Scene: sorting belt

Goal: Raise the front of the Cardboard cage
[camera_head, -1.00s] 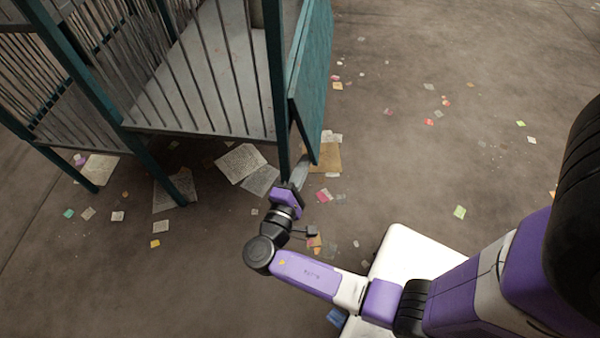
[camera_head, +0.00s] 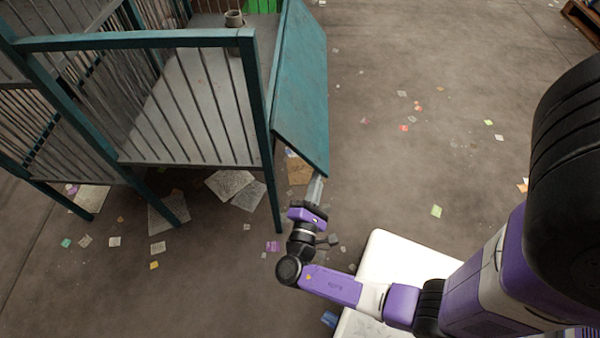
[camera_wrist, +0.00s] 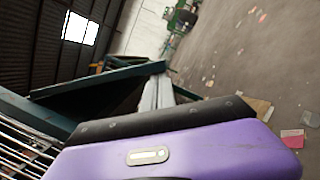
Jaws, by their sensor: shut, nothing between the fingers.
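The Cardboard cage (camera_head: 140,41) is a teal frame with grey bars on legs, at the upper left of the head view. Its front is a flat teal panel (camera_head: 303,85) on the cage's right side, tilted outward with its lower edge away from the frame. My gripper (camera_head: 317,187) is shut and empty at the panel's lower corner, fingers pointing up behind or against it; contact is unclear. In the wrist view, the fingers (camera_wrist: 156,92) extend beside a dark teal edge (camera_wrist: 110,76), likely the panel.
Inside the cage stand a small cup-like container (camera_head: 234,18) and something green (camera_head: 262,5). Paper scraps and flat sheets (camera_head: 232,184) litter the floor. A wooden pallet (camera_head: 583,20) lies at the far upper right. The floor right of the panel is open.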

